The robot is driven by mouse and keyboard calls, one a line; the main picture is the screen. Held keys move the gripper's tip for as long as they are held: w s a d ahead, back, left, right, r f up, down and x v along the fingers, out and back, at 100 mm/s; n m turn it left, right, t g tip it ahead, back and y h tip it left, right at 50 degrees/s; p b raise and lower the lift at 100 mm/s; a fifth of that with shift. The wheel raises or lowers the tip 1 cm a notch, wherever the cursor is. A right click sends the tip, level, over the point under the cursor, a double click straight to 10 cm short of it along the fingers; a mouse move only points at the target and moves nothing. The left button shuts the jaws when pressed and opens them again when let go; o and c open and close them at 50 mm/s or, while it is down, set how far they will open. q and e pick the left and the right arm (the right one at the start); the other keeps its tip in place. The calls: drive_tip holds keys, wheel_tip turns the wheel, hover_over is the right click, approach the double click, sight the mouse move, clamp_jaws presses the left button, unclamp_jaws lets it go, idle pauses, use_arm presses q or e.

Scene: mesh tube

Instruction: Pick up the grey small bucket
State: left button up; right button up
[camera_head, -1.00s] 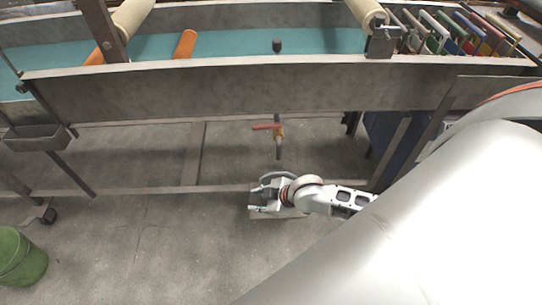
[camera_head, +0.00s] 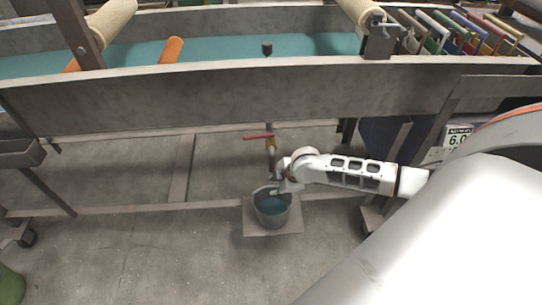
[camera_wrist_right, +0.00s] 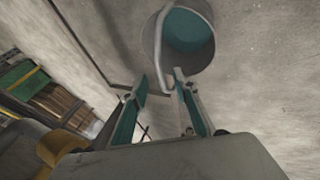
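The grey small bucket (camera_head: 272,212) stands upright on a flat plate on the floor, below the tap. Teal shows inside it. In the right wrist view the bucket (camera_wrist_right: 186,62) is just beyond the fingertips, and its pale handle (camera_wrist_right: 157,40) curves down towards the gap between them. My left gripper is not in view.
A long metal trough (camera_head: 220,97) with a teal bed runs above and behind the bucket. A tap with a red lever (camera_head: 258,137) hangs just above the gripper. A low frame bar (camera_head: 110,210) passes beside the plate (camera_head: 272,235). A green bucket (camera_head: 10,287) is at the lower left.

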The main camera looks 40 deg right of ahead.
sight(274, 186)
drive_tip(key=f, duration=0.1)
drive_tip(key=w+f, duration=0.1)
drive_tip(key=f, duration=0.1)
drive_tip(key=shift+b, duration=0.4)
drive_tip(key=shift+w, duration=0.1)
drive_tip(key=shift+r, duration=0.25)
clamp_jaws()
drive_tip(key=shift+w, duration=0.1)
